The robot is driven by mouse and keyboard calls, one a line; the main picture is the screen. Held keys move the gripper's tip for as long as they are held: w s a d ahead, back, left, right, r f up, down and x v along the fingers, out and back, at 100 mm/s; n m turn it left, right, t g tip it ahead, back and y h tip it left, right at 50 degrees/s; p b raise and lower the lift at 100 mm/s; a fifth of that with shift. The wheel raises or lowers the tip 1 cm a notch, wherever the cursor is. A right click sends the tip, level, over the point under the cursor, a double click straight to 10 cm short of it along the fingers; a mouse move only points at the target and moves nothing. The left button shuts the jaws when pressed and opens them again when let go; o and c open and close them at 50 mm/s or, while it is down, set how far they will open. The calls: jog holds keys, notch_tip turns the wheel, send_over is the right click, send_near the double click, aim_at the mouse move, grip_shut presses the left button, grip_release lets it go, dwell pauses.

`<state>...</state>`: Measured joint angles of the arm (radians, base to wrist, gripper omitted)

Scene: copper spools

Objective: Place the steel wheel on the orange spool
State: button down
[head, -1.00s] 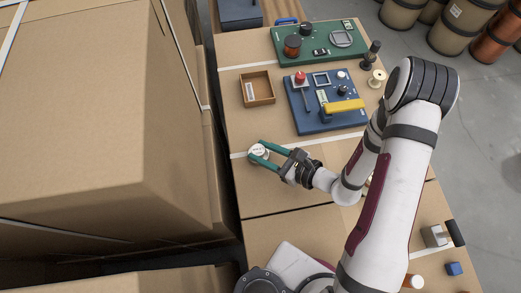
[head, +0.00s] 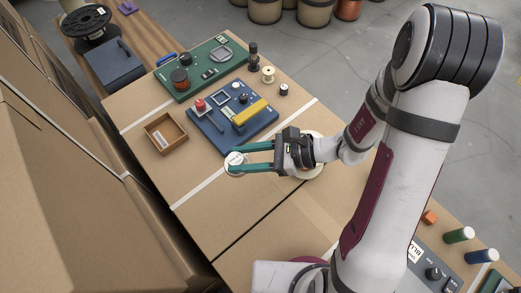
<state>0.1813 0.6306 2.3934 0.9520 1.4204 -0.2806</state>
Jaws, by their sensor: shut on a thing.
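My gripper (head: 240,158) reaches left over the cardboard table top, at the white tape strip. Its two long teal fingers are shut on a pale round disc (head: 234,160) with dark lettering, which looks like the steel wheel. The disc lies flat between the fingers; whether it touches the table I cannot tell. No clearly orange spool shows on the table. A reddish-brown round piece with a dark top (head: 180,78) stands on the green board, and a copper-orange drum (head: 348,9) stands on the floor at the top. A pale round thing (head: 314,172) is partly hidden behind my gripper.
A blue board (head: 212,138) with a red knob and a yellow bar lies above my gripper. An open brown box (head: 166,133) is to its left. The green board (head: 165,85) lies farther back. A cream spool (head: 268,75) stands beside it. Large cartons fill the left.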

jog(key=d+r+m+t+h, duration=0.15)
jog(key=d+r, duration=0.35)
jog(key=d, duration=0.8)
jog(key=d+r+m+t+y, duration=0.1)
jog(key=d+r+m+t, duration=0.25)
jog(key=d, duration=0.95)
jog(key=shift+n+h, duration=0.25)
jog(key=shift+n, duration=0.15)
jog(key=w+a+f, duration=0.4)
jog(key=a, duration=0.1)
jog(key=w+a+f, duration=0.1)
jog(key=w+a, duration=0.1)
jog(key=a, duration=0.1)
jog(key=shift+w+a+f, duration=0.1)
jog(key=shift+a+f, duration=0.05)
jog(key=shift+f, duration=0.25)
jog(key=f, duration=0.4)
jog(key=shift+w+a, duration=0.25)
jog(key=shift+a, duration=0.15)
jog(key=shift+f, duration=0.3)
jog(key=shift+c, duration=2.2)
grip_release()
jog(key=shift+f, duration=0.15)
